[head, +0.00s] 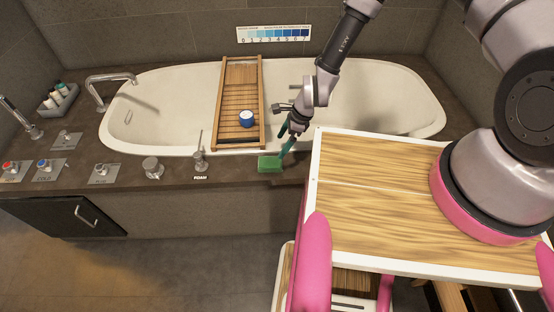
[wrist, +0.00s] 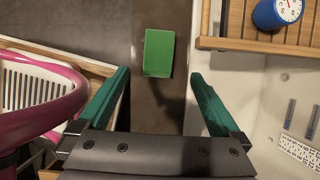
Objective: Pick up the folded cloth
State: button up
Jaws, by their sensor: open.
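The folded cloth (head: 269,164) is a small green block-like shape on the dark ledge at the front of the bathtub. It also shows in the wrist view (wrist: 158,53), ahead of my gripper and between the lines of its fingers. My gripper (head: 286,143) has green fingers and hangs just right of the cloth in the head view. In the wrist view my gripper (wrist: 160,78) is open and empty, its fingers spread wider than the cloth. I cannot tell the exact height gap to the cloth.
A wooden bath tray (head: 227,100) spans the tub (head: 180,100), with a blue round clock or timer (head: 247,119) on it. A foam lever (head: 200,158) and a knob (head: 152,167) stand left of the cloth on the ledge. My wood-topped base is at the right.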

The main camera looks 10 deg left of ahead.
aim_at(271, 162)
jog(key=x, duration=1)
jog(key=shift+s+f, duration=0.1)
jog(key=shift+f, duration=0.25)
jog(key=c, duration=1.4)
